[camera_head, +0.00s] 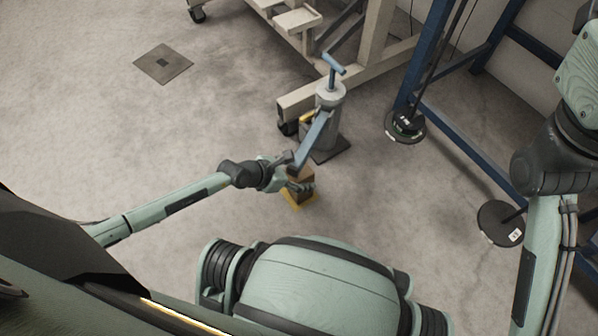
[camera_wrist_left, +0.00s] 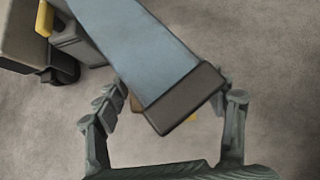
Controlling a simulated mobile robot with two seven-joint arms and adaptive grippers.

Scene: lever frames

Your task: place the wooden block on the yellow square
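The wooden block (camera_head: 302,174) is brown and partly covered by my left gripper and a blue lever. It is over the yellow square (camera_head: 290,206); whether it touches the square I cannot tell. The blue lever (camera_head: 313,140) slopes down from a grey post, its dark end close to the gripper. My left gripper (camera_wrist_left: 172,108) has its fingers wide apart, with the lever's dark end (camera_wrist_left: 185,98) between them in the left wrist view. Behind the lever only slivers of the block (camera_wrist_left: 136,103) and of the yellow square (camera_wrist_left: 192,117) show. My right gripper is outside the views.
The grey post (camera_head: 329,95) with a blue T-handle stands on a dark base plate (camera_head: 330,149). A beige wheeled frame (camera_head: 375,75) and a blue rack (camera_head: 455,135) with weight plates (camera_head: 501,223) stand behind and right. The floor at left is clear except a flat floor plate (camera_head: 163,64).

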